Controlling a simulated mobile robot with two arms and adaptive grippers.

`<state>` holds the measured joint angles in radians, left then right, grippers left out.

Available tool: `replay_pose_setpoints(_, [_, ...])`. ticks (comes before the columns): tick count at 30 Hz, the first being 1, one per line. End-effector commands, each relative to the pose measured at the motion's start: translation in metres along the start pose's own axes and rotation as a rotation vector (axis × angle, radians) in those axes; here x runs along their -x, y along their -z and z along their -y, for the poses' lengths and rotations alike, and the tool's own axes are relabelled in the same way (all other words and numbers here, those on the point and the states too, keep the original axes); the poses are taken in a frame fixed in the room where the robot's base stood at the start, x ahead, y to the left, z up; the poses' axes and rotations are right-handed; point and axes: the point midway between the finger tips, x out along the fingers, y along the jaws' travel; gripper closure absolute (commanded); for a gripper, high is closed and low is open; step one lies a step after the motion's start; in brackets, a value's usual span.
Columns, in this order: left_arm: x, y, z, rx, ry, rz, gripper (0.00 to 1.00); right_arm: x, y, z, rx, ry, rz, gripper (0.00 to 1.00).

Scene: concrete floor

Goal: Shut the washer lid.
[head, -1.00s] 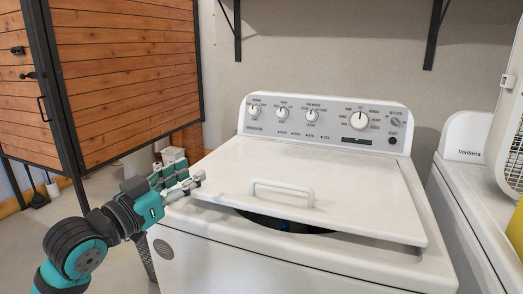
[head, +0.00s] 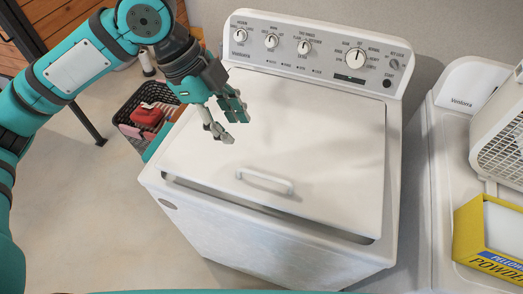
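The white washer (head: 240,225) stands in the middle of the head view. Its lid (head: 330,130) lies low and almost flat over the top. A dark gap shows along the lid's front edge, so it is not flush there. A white handle (head: 265,182) sits near the lid's front edge. My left gripper (head: 231,128) is above the left part of the lid, behind and left of the handle. Its fingers look apart, with nothing between them. I cannot tell whether it touches the lid. My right gripper is out of view.
The control panel (head: 318,50) with several knobs rises behind the lid. A dark basket (head: 133,112) with red and white items stands on the floor at the left. A second white machine at the right bears a yellow box (head: 470,235) and a white slatted basket (head: 503,140).

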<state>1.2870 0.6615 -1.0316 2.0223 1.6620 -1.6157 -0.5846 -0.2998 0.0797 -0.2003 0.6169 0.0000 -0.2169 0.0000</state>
Motion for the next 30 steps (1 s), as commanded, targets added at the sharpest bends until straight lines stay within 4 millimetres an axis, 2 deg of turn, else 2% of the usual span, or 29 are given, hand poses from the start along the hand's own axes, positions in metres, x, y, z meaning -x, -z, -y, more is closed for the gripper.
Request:
replay_pose_setpoints(5, [-0.028, 0.001, -0.002, -0.001, -0.005, -0.002, 0.65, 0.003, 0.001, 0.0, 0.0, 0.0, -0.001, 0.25])
replay_pose_setpoints(21, [-0.141, 0.002, -0.001, 0.0, -0.001, -0.003, 0.65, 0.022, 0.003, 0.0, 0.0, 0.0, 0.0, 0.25])
replay_pose_setpoints(25, [-0.158, 0.002, 0.0, 0.0, 0.0, -0.003, 0.65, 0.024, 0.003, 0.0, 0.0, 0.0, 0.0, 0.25])
replay_pose_setpoints(30, [-0.169, 0.001, 0.0, 0.0, 0.002, -0.003, 0.65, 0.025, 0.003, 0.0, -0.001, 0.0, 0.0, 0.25])
